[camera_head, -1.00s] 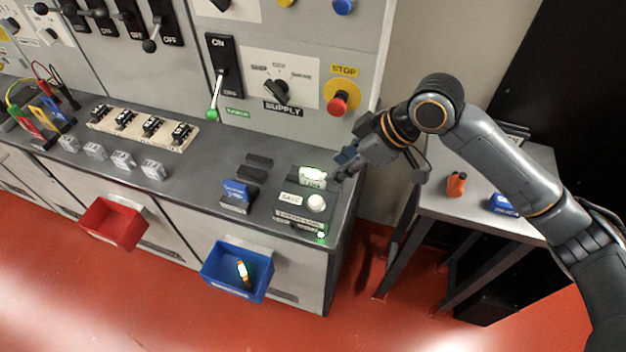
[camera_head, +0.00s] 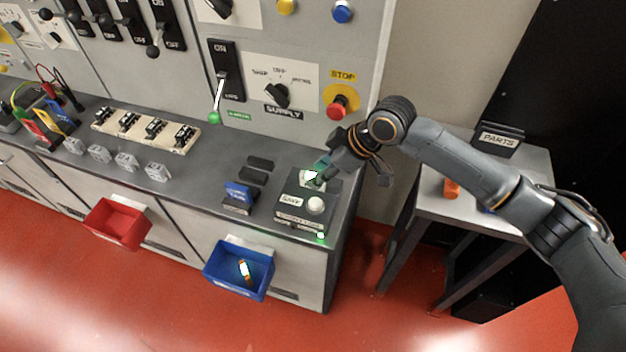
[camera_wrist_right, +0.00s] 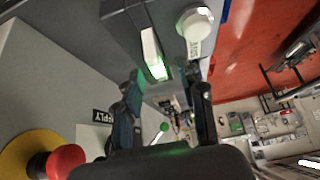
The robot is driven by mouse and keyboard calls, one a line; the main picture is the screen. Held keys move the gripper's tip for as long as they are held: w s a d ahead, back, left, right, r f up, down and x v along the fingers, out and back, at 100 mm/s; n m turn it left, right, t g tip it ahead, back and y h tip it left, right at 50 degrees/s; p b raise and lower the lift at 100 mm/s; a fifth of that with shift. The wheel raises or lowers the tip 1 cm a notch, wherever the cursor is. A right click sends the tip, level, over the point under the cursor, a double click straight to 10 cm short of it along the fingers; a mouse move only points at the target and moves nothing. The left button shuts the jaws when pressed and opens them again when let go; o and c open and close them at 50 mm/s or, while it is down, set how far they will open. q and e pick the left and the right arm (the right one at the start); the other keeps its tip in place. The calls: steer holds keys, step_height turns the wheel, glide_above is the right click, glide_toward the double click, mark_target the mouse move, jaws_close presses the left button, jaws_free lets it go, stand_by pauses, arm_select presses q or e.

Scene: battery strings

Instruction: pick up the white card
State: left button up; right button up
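The white card (camera_head: 311,176) stands at the back of a dark box (camera_head: 290,207) on the right end of the grey counter, lit greenish. It also shows in the right wrist view (camera_wrist_right: 151,50), narrow and upright, with a bright green glow at its near end. My right gripper (camera_head: 328,170) is at the card and partly covers it in the head view. In the right wrist view its two fingers (camera_wrist_right: 168,98) are apart with nothing between them. The card lies just beyond the fingertips. My left gripper is not in view.
The box carries a round white button (camera_head: 316,205) and a SAVE label, close to the card. The panel wall with a red stop button (camera_head: 337,107) rises behind. A blue bin (camera_head: 238,272) hangs on the counter front. A side table (camera_head: 465,207) stands right.

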mark_target(313, 175)
steer(key=shift+p+x, duration=0.35)
steer(key=shift+x, duration=1.45)
steer(key=shift+w, duration=0.15)
jaws_close()
steer(key=shift+r, duration=0.2)
